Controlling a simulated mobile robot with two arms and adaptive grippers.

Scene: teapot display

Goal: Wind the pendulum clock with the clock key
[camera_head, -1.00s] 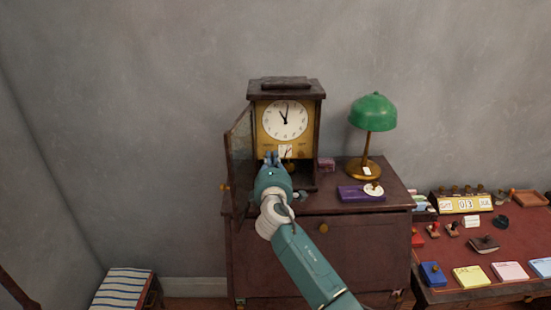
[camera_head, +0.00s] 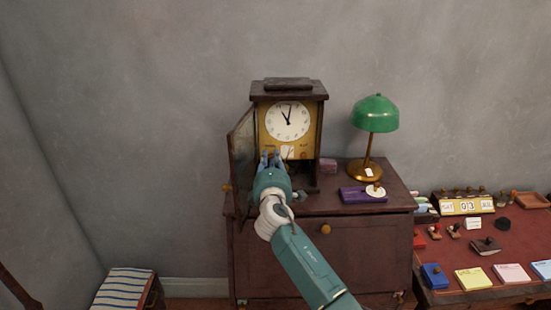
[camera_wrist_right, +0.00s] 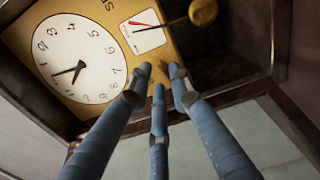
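The pendulum clock (camera_head: 303,147) stands on a dark wooden cabinet, its glass door (camera_head: 241,160) swung open to the left. Its white dial (camera_head: 288,120) and golden front plate also show in the wrist view (camera_wrist_right: 85,70). The pendulum bob (camera_wrist_right: 203,12) shows there beside a small white card with a red mark (camera_wrist_right: 143,32). My right gripper (camera_head: 270,156) reaches up to the lower front plate. In the wrist view its three blue fingertips (camera_wrist_right: 160,76) are apart, close to the plate. I cannot make out the clock key; the fingers may hide it. My left gripper is out of view.
A red-topped desk (camera_head: 450,255) with stationery is further right. A striped stool (camera_head: 125,285) is at lower left.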

